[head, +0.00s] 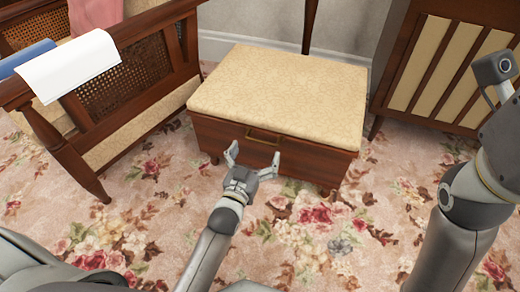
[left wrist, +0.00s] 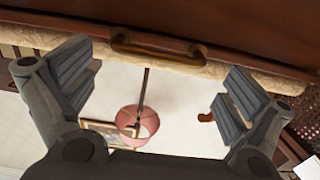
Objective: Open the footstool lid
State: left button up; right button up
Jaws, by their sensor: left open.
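The footstool (head: 270,145) is a dark wooden box with a cream padded lid (head: 285,92), which lies flat and closed on it. A brass handle (head: 263,136) is on its front face near the top. My left gripper (head: 254,158) is open and empty in front of the footstool, just below the handle in the head view. In the left wrist view, which looks upside down, the handle (left wrist: 158,50) and the padded lid edge (left wrist: 213,68) lie beyond the spread fingers (left wrist: 157,85). I see no contact. My right gripper is out of view.
A wooden armchair with cane sides (head: 125,75) stands to the left, with a white cloth (head: 70,68) over its arm. A slatted cabinet (head: 440,65) stands to the right.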

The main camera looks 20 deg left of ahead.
aim_at(261, 142)
pick_arm(q)
jog(key=shift+w+b, duration=0.6)
jog(key=shift+w, duration=1.15)
jog(key=shift+c, duration=0.3)
jog(key=c, duration=1.2)
jog(key=shift+r, duration=0.15)
